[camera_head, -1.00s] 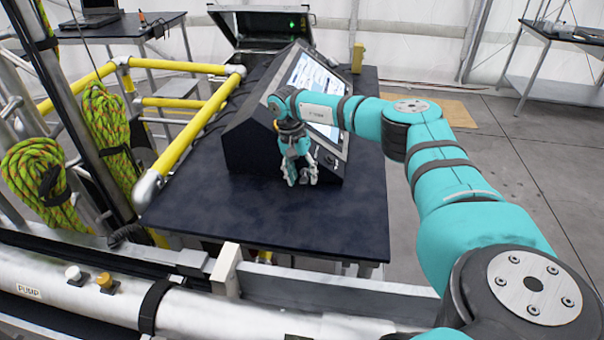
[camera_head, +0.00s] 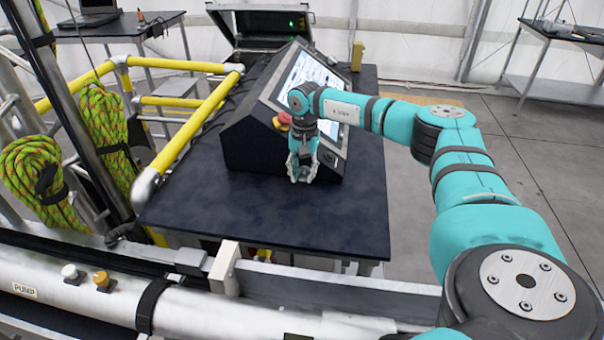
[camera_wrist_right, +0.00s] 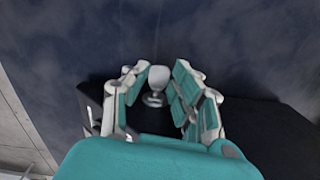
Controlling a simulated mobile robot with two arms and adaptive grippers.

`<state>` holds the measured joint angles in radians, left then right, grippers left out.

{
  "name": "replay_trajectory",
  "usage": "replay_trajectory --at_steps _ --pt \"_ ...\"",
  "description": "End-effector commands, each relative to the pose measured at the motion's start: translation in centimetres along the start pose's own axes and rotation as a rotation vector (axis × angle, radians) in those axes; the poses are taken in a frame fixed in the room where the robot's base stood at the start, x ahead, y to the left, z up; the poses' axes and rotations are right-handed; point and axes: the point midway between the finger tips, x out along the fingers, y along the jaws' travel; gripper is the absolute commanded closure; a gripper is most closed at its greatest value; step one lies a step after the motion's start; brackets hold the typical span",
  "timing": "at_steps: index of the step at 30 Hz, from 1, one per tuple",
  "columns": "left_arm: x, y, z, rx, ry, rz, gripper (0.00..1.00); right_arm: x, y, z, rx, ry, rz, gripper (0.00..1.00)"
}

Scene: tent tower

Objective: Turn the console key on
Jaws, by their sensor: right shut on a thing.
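The console (camera_head: 245,143) is a dark sloped box with a lit screen (camera_head: 305,80), standing on a dark table. My right gripper (camera_head: 303,176) is at the console's lower front panel, pointing down. In the right wrist view my right gripper (camera_wrist_right: 160,92) has its teal and white fingers on both sides of the small pale grey console key (camera_wrist_right: 157,76), shut on it. In the head view the key is hidden behind the fingers, and I cannot tell its turn angle. My left gripper is out of view.
A red emergency button (camera_head: 282,120) sits on the panel just left of my right wrist. The dark table top (camera_head: 230,205) is bare in front of the console. Yellow rails (camera_head: 190,135) and coiled green ropes (camera_head: 30,178) stand at the left.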

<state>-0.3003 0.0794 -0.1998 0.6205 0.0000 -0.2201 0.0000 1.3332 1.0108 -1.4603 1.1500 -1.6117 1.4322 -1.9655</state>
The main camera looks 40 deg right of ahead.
Motion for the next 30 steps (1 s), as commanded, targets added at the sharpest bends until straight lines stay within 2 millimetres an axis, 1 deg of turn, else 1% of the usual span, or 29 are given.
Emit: replay_trajectory --at_steps 5,6,10,11,18,20,22,26,30 --pt "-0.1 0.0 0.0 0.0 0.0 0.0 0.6 0.0 0.1 0.0 0.002 0.0 0.002 1.0" --pt "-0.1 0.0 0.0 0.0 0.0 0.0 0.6 0.0 0.1 0.0 0.002 0.0 0.002 0.72" --pt "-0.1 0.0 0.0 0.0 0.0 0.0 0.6 0.0 0.0 0.0 0.001 0.0 0.003 0.55" --pt "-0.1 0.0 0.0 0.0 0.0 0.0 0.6 0.0 0.0 0.0 0.001 0.0 0.003 0.54" --pt "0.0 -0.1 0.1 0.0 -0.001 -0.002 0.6 -0.1 0.0 0.0 0.001 0.001 0.002 0.54" --pt "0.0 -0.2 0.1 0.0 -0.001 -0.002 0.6 -0.3 0.0 0.0 0.001 0.001 0.001 0.54" --pt "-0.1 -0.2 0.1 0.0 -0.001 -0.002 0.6 -1.0 -0.1 -0.1 0.001 0.001 0.0 0.54" --pt "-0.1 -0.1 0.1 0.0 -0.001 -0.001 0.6 -3.2 0.0 -0.1 0.001 0.002 -0.001 0.54" --pt "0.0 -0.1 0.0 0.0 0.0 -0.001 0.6 -6.3 0.0 -0.1 0.001 0.003 -0.002 0.54"
